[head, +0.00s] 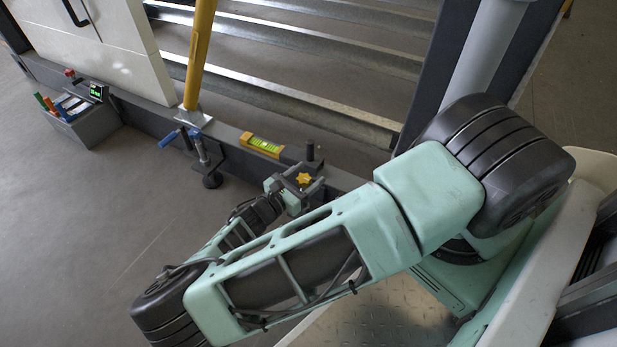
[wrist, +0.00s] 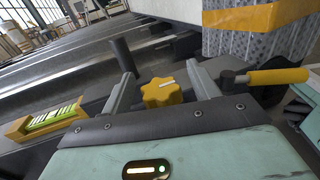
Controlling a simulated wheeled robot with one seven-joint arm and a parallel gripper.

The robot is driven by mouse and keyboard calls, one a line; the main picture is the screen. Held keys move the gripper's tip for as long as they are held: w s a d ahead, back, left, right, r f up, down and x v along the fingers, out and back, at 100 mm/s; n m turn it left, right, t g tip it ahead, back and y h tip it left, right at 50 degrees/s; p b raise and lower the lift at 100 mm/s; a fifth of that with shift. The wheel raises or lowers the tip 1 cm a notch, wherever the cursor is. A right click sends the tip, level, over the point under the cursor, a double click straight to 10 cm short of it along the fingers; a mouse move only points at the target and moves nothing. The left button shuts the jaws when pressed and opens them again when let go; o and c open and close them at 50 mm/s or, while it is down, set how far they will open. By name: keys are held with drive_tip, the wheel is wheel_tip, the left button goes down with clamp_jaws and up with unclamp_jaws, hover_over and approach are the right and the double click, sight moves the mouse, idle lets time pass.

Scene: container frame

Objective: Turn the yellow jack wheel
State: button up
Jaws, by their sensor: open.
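The yellow jack wheel (head: 304,179) is a small lobed knob by the dark frame beam, at the end of my arm. In the wrist view the wheel (wrist: 162,93) shows a white mark on its top. My gripper (wrist: 163,78) is open, with one grey finger on each side of the wheel. In the head view my gripper (head: 300,187) is low at the beam. A gap seems to show between the fingers and the wheel; I cannot tell whether either touches. The wheel's lower part is hidden behind my gripper's body.
A yellow spirit level (head: 262,146) lies on the beam to the left. A black post (wrist: 122,60) stands close behind the left finger. A yellow-handled lever (wrist: 278,76) is at the right. A blue-handled jack (head: 205,155) stands farther left.

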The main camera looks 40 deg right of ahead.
drive_tip(key=shift+d, duration=0.45)
drive_tip(key=c, duration=1)
drive_tip(key=shift+o, duration=0.2)
drive_tip(key=shift+m+g, duration=0.4)
drive_tip(key=shift+g, duration=0.2)
